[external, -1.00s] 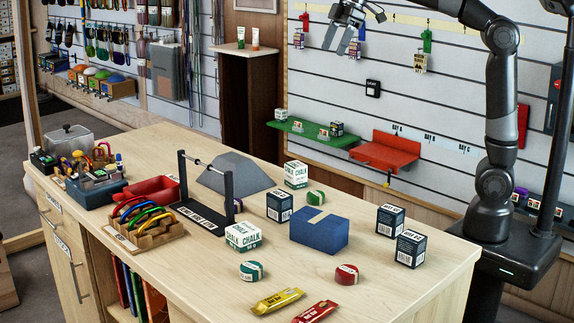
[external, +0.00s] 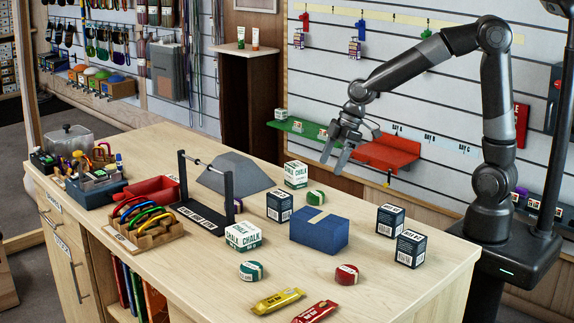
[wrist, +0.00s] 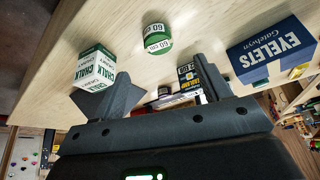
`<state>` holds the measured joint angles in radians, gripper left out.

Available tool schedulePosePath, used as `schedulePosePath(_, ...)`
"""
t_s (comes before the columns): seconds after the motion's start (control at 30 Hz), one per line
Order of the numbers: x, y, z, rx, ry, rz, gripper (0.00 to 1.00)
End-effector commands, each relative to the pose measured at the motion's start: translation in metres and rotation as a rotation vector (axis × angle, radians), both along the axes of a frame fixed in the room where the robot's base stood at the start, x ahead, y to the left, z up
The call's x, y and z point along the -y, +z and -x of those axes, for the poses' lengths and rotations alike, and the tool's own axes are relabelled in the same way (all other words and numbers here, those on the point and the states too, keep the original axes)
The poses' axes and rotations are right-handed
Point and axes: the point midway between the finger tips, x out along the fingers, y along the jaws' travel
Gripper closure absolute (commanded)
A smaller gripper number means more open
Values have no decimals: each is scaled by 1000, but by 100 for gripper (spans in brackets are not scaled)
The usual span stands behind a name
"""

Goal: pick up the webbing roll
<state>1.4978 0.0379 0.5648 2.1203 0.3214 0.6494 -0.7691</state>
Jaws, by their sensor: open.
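Several small wrapped rolls lie on the counter, and I cannot tell by label which is the webbing roll. A green and white roll (external: 316,198) lies by the back edge, between a chalk box and a blue box. It also shows in the wrist view (wrist: 157,40). Another green roll (external: 251,270) and a red one (external: 346,274) lie at the front. A purple round item (external: 238,205) is partly hidden behind the black stand. My gripper (external: 332,164) is open and empty, above the back-edge green roll and apart from it. Its fingers (wrist: 163,92) show in the wrist view.
Close to the back green roll are a chalk box (external: 296,174), a dark box (external: 279,206) and the blue box (external: 319,232). Two dark boxes (external: 390,221) stand at right. A black rod stand (external: 206,215) stands left. A red wall shelf (external: 385,153) lies behind my gripper.

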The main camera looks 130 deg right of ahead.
Motion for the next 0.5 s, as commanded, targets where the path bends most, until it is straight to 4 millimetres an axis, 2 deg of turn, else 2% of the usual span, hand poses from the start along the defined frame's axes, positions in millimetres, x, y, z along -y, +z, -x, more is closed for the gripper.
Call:
schedulePosePath(0.2,5,-29,-12,0,1,-5,30)
schedulePosePath(0.5,8,-46,-19,0,1,-2,30)
